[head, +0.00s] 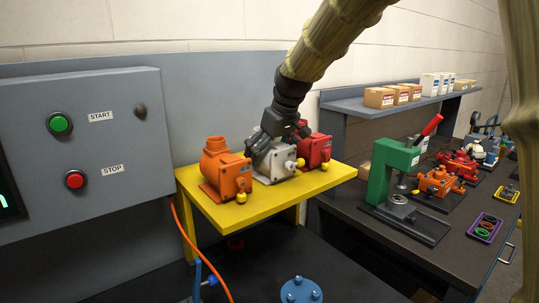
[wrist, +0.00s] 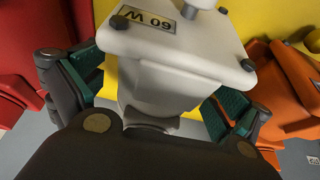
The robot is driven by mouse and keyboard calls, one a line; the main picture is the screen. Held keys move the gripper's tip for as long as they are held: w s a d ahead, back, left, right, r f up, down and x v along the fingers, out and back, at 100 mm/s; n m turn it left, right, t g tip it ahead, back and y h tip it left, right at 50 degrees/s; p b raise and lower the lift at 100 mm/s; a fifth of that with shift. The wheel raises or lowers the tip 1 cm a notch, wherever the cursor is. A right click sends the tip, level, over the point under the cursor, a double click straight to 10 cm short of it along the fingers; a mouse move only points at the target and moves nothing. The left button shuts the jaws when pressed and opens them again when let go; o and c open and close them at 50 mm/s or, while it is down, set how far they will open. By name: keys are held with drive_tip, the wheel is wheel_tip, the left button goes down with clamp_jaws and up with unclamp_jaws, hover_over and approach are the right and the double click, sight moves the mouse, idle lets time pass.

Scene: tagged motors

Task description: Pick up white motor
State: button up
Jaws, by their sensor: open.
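The white motor (head: 272,163) stands on the yellow stand (head: 226,210), between the orange motor (head: 225,170) and the red motor (head: 316,150). My gripper (head: 270,143) is over the white motor and hides part of its top. In the wrist view the white motor (wrist: 160,62) fills the middle, with a "60 W" label on its face. My gripper (wrist: 150,108) is open, with one teal-padded finger on each side of the motor's body. I cannot tell whether the pads touch it.
The orange motor (wrist: 290,85) and red motor (wrist: 45,40) are close beside my fingers. A grey control box (head: 85,150) stands left. A green press (head: 392,170) and more motors sit on the dark bench (head: 345,205) at right.

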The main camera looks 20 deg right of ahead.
drive_tip(key=shift+w+f, duration=0.2)
drive_tip(key=shift+f, duration=0.25)
drive_tip(key=c, duration=2.1)
drive_tip(key=shift+r, duration=0.15)
drive_tip(key=shift+r, duration=0.1)
